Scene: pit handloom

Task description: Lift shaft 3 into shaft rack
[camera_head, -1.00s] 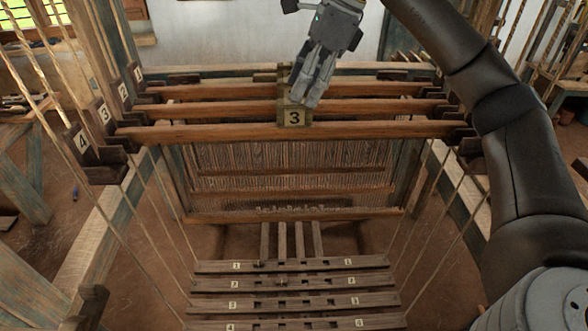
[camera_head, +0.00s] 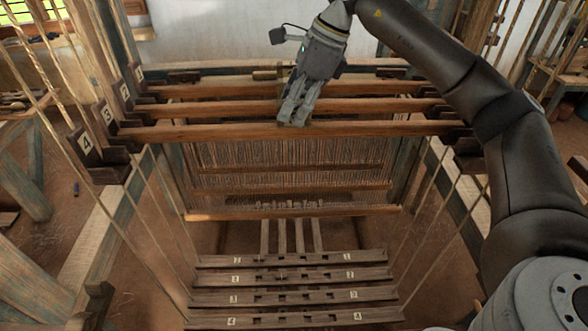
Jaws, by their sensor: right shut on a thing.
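Shaft 3 is the front wooden bar (camera_head: 210,132), level across the loom. Its ends lie at the dark notched brackets of the shaft rack, whose left side carries number plates, with plate 3 (camera_head: 107,113) beside the bar's left end. My right gripper (camera_head: 293,118) points down at the bar's middle and is shut on shaft 3 at its tag, which the fingers now hide. Whether the bar's ends are seated or slightly raised, I cannot tell. My left gripper is not in view.
Two other shaft bars (camera_head: 200,109) (camera_head: 220,91) lie close behind. Plate 4 (camera_head: 86,142) marks a rack place in front with no bar in it. Numbered treadles (camera_head: 290,278) hang below on cords. My right arm fills the right side.

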